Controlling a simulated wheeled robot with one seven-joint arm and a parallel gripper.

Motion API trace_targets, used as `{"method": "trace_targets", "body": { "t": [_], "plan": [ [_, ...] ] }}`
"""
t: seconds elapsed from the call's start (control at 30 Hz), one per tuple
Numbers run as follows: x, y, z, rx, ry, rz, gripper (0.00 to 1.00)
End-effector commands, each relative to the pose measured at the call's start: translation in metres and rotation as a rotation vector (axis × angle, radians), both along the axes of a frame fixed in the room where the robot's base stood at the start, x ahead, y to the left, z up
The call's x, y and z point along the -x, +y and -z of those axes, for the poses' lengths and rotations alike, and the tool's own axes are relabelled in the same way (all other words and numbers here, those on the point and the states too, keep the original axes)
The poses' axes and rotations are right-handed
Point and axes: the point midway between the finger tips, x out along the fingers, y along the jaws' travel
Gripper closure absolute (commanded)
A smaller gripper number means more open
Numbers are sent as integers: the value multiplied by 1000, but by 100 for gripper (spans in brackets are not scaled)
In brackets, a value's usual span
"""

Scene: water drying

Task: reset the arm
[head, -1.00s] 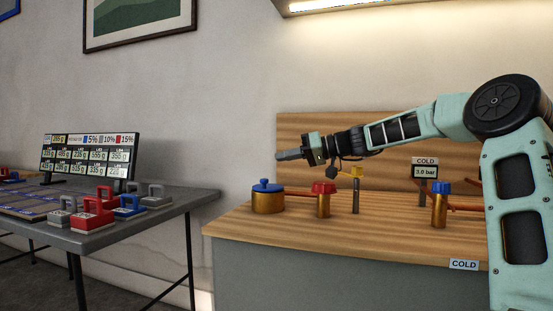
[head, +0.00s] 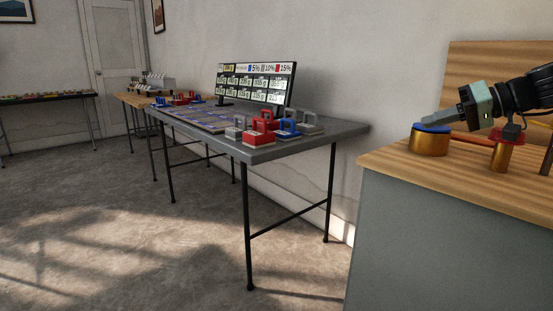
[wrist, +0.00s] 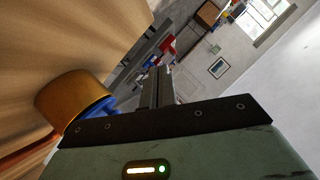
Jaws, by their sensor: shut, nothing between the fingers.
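My gripper (head: 442,118) is at the right of the head view, shut and empty, pointing left. In that view it overlaps the blue top of a brass cylinder (head: 429,143) on the wooden counter; whether they touch is unclear. In the wrist view my shut fingers (wrist: 158,84) stick out past the dark plate, and the brass cylinder (wrist: 72,98) with its blue top is to their left. Most of my arm is outside the head view on the right.
A red-topped brass valve (head: 499,152) stands on the wooden counter (head: 455,181). To its left, a grey table (head: 345,134) holds red, blue and grey handled blocks and a display board (head: 257,82). Farther tables stand at the back left. The floor (head: 110,220) in front is open.

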Motion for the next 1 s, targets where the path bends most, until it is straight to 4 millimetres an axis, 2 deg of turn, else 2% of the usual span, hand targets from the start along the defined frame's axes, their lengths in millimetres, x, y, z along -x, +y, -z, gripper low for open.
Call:
{"method": "trace_targets", "body": {
  "t": [0.03,0.1,0.2,0.3,0.4,0.53,0.67,0.8,1.0],
  "plan": [
    [7,38,19,39,65,-50,100],
    [22,78,44,95,154,-97,100],
    [49,128,78,186,264,-156,100],
    [83,168,107,287,354,-204,100],
    [120,199,132,393,422,-243,100],
    [171,225,158,531,481,-279,100],
    [221,240,179,665,506,-305,100],
    [270,243,196,791,504,-322,100],
    [316,237,210,904,476,-333,100]
  ]
}}
